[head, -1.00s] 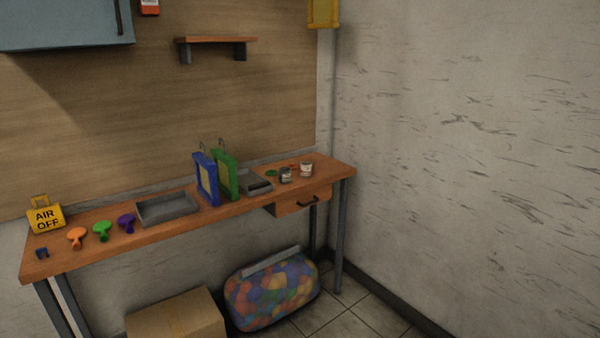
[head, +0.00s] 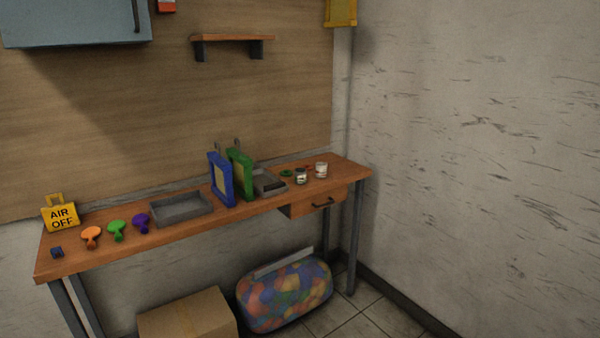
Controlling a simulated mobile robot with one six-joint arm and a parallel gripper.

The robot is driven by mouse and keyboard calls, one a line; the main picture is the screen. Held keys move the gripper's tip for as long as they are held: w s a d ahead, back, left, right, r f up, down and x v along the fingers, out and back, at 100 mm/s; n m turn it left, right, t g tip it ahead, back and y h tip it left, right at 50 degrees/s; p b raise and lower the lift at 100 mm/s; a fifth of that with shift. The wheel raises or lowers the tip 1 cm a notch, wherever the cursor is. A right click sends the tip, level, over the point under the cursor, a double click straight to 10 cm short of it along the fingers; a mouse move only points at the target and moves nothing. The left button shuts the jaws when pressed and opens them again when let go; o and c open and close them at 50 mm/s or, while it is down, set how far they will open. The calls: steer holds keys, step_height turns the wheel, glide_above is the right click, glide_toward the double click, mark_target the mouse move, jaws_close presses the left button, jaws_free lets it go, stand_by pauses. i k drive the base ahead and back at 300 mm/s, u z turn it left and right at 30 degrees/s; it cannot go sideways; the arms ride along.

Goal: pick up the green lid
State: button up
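A small flat green lid (head: 286,173) lies on the right part of the wooden workbench (head: 95,261), just left of a small grey-and-white can (head: 301,177). A second can (head: 321,170) stands to the right. A small red thing, perhaps another lid, shows between and behind the cans. My gripper is not in view.
A grey tray (head: 265,187) and upright green (head: 240,176) and blue (head: 220,181) frames stand left of the lid. A balloon bag (head: 285,296) and cardboard box (head: 188,317) sit below.

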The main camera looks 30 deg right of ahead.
mark_target(285, 172)
steer(key=u, duration=0.05)
steer(key=i, duration=1)
steer(key=z, duration=0.15)
steer(key=k, duration=0.9)
steer(key=u, duration=0.15)
steer(key=i, duration=0.45)
